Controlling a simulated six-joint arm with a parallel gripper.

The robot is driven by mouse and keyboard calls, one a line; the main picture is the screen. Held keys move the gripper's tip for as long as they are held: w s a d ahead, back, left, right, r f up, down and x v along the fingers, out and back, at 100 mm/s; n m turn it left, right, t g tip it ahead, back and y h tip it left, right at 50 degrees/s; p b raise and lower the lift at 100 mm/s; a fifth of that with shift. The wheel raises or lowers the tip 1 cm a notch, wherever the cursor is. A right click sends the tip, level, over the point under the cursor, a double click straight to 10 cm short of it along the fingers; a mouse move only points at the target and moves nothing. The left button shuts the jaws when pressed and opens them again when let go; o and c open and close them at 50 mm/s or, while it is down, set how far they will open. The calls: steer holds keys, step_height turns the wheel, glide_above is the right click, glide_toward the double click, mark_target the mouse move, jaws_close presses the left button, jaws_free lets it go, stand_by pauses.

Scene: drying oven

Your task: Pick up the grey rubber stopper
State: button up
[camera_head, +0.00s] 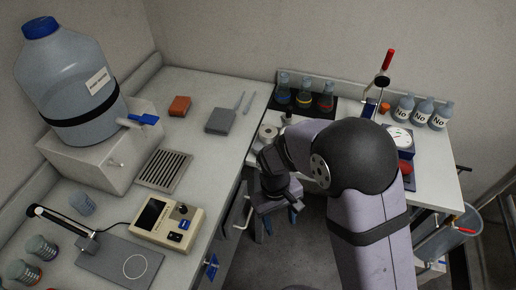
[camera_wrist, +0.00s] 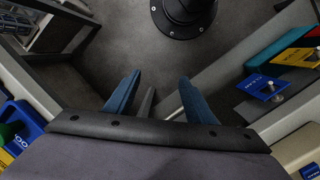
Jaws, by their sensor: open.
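I cannot make out the grey rubber stopper for certain in either view. A small dark object (camera_head: 287,118) stands at the left of the back bench, partly behind my arm, and is too small to identify. My gripper (camera_wrist: 160,98) is open and empty, its two blue fingers spread apart over the grey floor. In the head view my gripper (camera_head: 279,218) hangs in the gap by the left bench's drawer fronts, below bench-top level and apart from the objects on the benches.
The left bench (camera_head: 207,88) carries a large water bottle (camera_head: 67,85), a slotted plate (camera_head: 164,170), a beige meter (camera_head: 167,222) and an orange block (camera_head: 179,106). On the back bench are several flasks on a black mat (camera_head: 287,104) and several "No" bottles (camera_head: 422,111). My arm hides part of that bench.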

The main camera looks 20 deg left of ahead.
steer(key=w+a+t, duration=0.2)
steer(key=w+a, duration=0.5)
step_height(320, 180, up, 10)
steer(key=m+t+y, duration=0.2)
steer(key=m+t, duration=0.2)
steer(key=m, duration=0.2)
glide_above(258, 147)
steer(key=s, duration=0.3)
steer(key=shift+w+f+m+h+p, duration=0.1)
steer(key=shift+w+f+m+p, duration=0.5)
steer(key=shift+f, duration=0.55)
steer(key=shift+w+f+m+h+p, duration=0.1)
steer(key=shift+w+f+m+p, duration=0.35)
steer(key=shift+f+p, duration=0.5)
steer(key=shift+w+f+m+h+p, duration=0.1)
steer(key=shift+w+f+m+p, duration=0.4)
steer(key=shift+f, duration=0.85)
steer(key=c, duration=1.1)
steer(key=shift+r, duration=0.1)
steer(key=shift+c, duration=0.2)
